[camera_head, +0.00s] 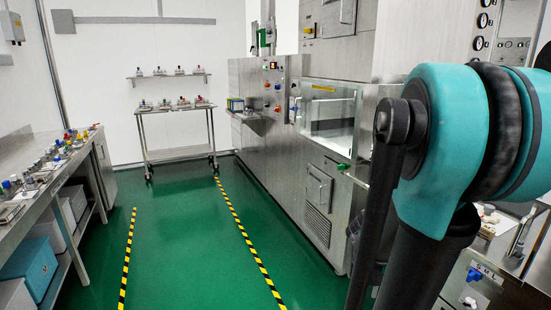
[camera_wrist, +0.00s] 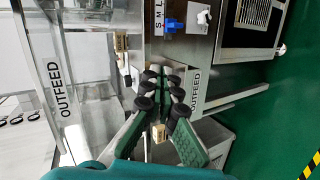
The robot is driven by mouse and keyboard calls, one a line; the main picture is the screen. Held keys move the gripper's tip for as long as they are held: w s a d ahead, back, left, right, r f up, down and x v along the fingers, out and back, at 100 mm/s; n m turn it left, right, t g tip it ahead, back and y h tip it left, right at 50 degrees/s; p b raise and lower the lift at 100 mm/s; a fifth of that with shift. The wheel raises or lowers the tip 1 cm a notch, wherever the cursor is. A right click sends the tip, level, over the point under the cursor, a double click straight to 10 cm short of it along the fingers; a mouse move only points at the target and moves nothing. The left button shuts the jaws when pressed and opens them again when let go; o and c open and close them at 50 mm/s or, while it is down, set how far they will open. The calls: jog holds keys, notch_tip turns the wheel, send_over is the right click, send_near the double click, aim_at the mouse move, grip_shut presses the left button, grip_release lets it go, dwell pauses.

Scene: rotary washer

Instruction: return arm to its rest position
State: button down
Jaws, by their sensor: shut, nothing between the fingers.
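My arm shows in the head view as a teal joint (camera_head: 435,140) with black links at the right, close to the camera. It stands in front of part of the steel machine. My gripper (camera_wrist: 164,78) shows in the wrist view, with green fingers and black round joints. It is shut with nothing held. It points toward a steel unit with a blue knob (camera_wrist: 174,26) and a white knob (camera_wrist: 203,17). I cannot tell the exact gap between them. The gripper does not show in the head view.
In the head view, the washer machine (camera_head: 318,190) fills the middle right, a bench (camera_head: 60,170) the left, and a cart (camera_head: 178,150) the back. The green floor (camera_head: 180,240) between is clear.

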jog(key=a+f+y, duration=0.3)
jog(key=a+y, duration=0.1)
jog(key=a, duration=0.5)
jog(key=a+f+t+y, duration=0.1)
jog(key=a+f+y, duration=0.3)
jog(key=a, duration=0.5)
jog(key=a+f+t+y, duration=0.1)
jog(key=a+f+y, duration=0.3)
jog(key=a, duration=0.6)
jog(key=shift+s+m, duration=0.3)
jog(key=shift+s, duration=0.15)
jog(key=shift+f, duration=0.1)
